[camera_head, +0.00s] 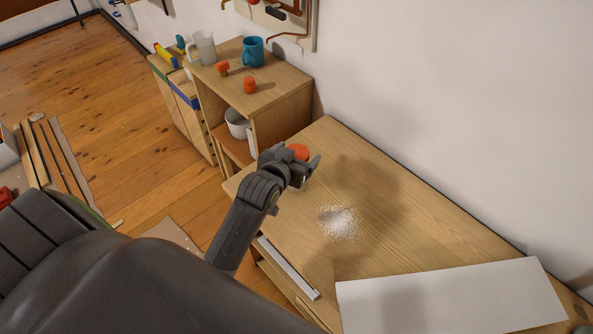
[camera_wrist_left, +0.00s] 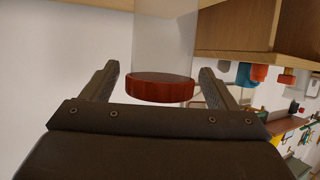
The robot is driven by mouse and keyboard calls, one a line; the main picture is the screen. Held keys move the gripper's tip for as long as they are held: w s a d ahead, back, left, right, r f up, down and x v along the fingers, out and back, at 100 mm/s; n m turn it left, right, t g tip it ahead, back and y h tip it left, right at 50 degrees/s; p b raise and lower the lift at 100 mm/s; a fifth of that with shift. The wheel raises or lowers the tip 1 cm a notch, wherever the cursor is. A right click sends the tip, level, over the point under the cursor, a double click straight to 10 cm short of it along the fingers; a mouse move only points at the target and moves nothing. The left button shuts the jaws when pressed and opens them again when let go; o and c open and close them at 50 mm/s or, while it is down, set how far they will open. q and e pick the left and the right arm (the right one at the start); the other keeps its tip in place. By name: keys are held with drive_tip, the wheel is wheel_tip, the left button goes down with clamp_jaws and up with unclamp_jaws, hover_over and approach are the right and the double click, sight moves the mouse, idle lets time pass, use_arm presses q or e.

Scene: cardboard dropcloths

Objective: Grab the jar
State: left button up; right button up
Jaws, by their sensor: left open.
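The jar has a clear body and a red-orange lid (camera_head: 298,151). In the head view it stands near the back left end of the wooden table, mostly hidden behind my left gripper (camera_head: 301,166). In the left wrist view the jar's clear body (camera_wrist_left: 165,40) and lid appear upside down between the two fingers. My left gripper is open, with a finger on each side of the jar and a visible gap beside the lid. My right gripper is not in view.
White powder (camera_head: 340,221) lies on the table (camera_head: 400,230), and a white board (camera_head: 450,300) covers its near end. A wooden shelf unit (camera_head: 285,84) beyond the table holds a blue mug (camera_head: 253,52), a clear mug (camera_head: 203,48) and orange pieces. The wall borders the table at right.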

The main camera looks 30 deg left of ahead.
use_arm(q)
drive_tip(key=shift+c, duration=0.2)
drive_tip(key=c, duration=1.4)
drive_tip(key=shift+r, duration=0.1)
